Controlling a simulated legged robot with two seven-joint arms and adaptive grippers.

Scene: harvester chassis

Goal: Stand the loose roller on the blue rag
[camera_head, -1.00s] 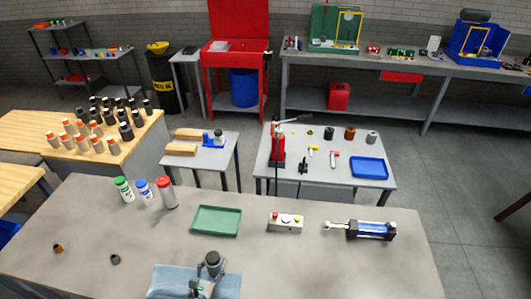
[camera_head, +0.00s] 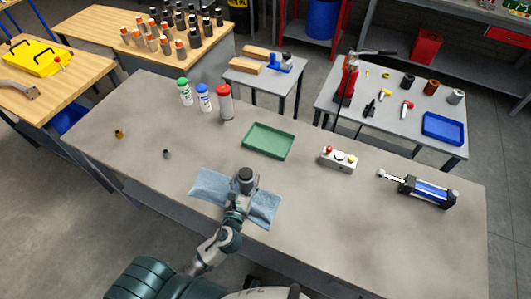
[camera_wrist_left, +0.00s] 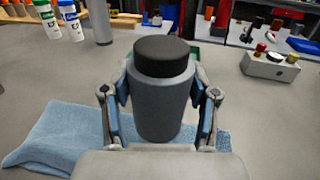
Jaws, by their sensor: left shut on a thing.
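The loose roller (camera_head: 243,180) is a grey cylinder with a black top. It stands upright over the blue rag (camera_head: 209,186), which lies flat on the grey table. My left gripper (camera_head: 237,197) is shut on the roller. In the left wrist view the fingers press both sides of the roller (camera_wrist_left: 162,95), and the rag (camera_wrist_left: 60,145) spreads behind and below it. My right gripper is not in view.
A green tray (camera_head: 268,141) lies behind the rag. Three bottles with green, blue and red caps (camera_head: 204,98) stand at the back left. A control box (camera_head: 338,158) and a blue cylinder unit (camera_head: 428,192) are to the right. The front right table is clear.

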